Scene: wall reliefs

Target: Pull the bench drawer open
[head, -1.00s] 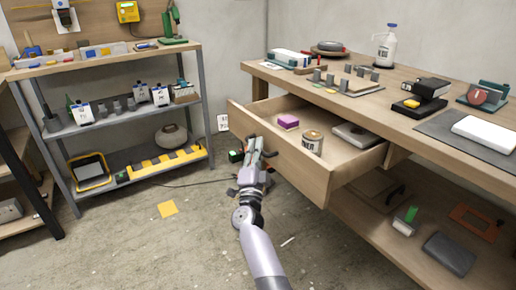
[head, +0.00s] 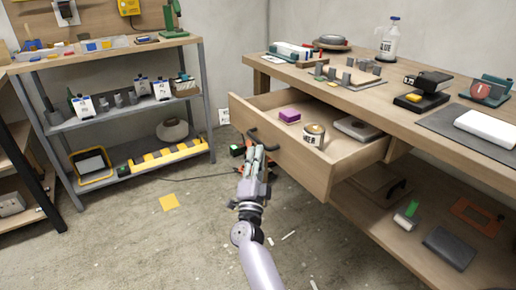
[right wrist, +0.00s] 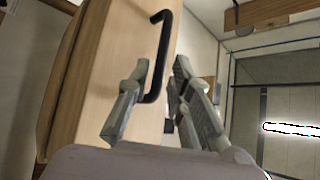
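The wooden bench drawer (head: 290,162) is pulled well out from under the bench top. Inside it are a purple block (head: 289,115), a labelled can (head: 313,137) and a flat grey item (head: 358,129). Its black bar handle (head: 262,138) is on the drawer front and also shows in the right wrist view (right wrist: 165,40). My right gripper (head: 257,153) is just in front of the handle. In the right wrist view its two fingers (right wrist: 161,72) are apart, with the handle mostly beyond the tips and nothing gripped. My left gripper is out of view.
The bench top (head: 300,79) carries a glue bottle (head: 389,40) and several tools. A lower shelf holds more items. A metal shelf unit (head: 130,170) stands at the left.

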